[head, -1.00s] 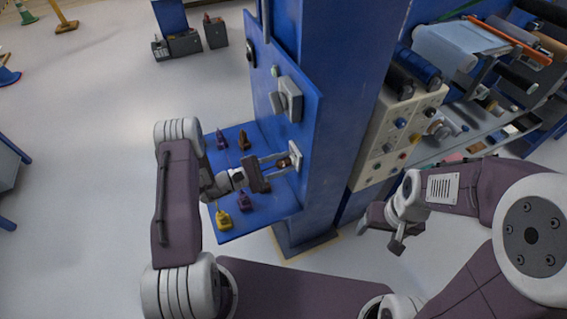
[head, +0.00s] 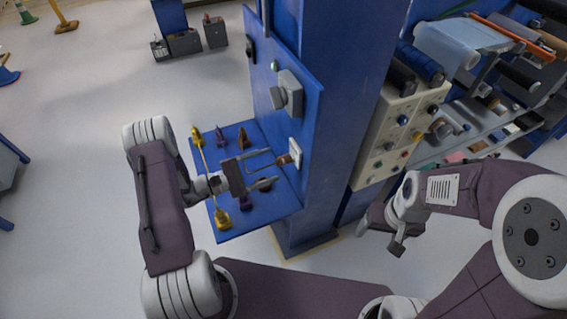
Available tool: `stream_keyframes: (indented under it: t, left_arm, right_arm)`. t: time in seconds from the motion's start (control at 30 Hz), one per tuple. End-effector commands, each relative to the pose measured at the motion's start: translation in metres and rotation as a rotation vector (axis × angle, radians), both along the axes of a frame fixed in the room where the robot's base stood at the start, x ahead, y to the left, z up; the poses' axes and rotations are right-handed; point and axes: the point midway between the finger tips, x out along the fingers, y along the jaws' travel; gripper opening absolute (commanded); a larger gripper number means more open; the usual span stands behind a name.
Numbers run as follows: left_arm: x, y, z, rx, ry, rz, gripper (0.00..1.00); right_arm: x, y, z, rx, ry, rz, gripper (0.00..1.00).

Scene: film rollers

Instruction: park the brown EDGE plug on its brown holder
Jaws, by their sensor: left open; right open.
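A brown plug (head: 285,159) sits at the pale socket plate (head: 296,153) on the blue panel. Its lettering cannot be read. Another brown piece (head: 243,139) stands at the back of the blue shelf; I cannot tell whether it is a plug or holder. My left gripper (head: 269,169) is open and empty, its two fingers pointing right at the socket, just left of and below the plug. It hides part of the shelf, where a small brown piece (head: 265,186) shows below the fingers. My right gripper (head: 382,232) is open, low and well right of the shelf.
Yellow pieces stand at the shelf's back left (head: 196,136) and front (head: 222,219), with a yellow cable between them. Purple pieces stand at the back (head: 220,138) and front (head: 246,202). A grey switch box (head: 288,94) juts from the panel above the socket.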

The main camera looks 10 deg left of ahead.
Motion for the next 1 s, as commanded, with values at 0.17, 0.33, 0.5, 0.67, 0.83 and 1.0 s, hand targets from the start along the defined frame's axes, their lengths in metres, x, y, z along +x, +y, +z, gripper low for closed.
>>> stream_keyframes:
  t: [0.17,0.33,0.5,0.67,0.83,1.0]
  left_arm:
    - [-0.014,0.022,-0.002,0.001,-0.001,0.003,0.73]
    - [-0.018,0.027,0.000,0.000,0.000,0.000,0.73]
    - [-0.018,0.026,0.000,0.000,0.000,-0.001,0.73]
    - [-0.018,0.026,0.000,0.000,0.000,-0.001,0.73]
    - [-0.018,0.020,0.001,0.001,-0.002,-0.018,0.73]
    - [-0.012,-0.038,0.062,0.101,-0.155,-0.208,0.73]
  right_arm:
    - [0.000,0.000,-0.010,0.000,0.000,0.000,0.73]
    - [0.000,0.000,-0.011,0.000,0.000,0.000,0.73]
    - [0.000,0.000,-0.010,0.000,0.000,0.000,0.73]
    - [0.000,0.000,-0.010,0.000,0.000,0.000,0.73]
    - [0.000,0.000,-0.011,0.000,0.000,0.000,0.73]
    - [0.000,0.000,-0.011,0.000,0.000,0.000,0.73]
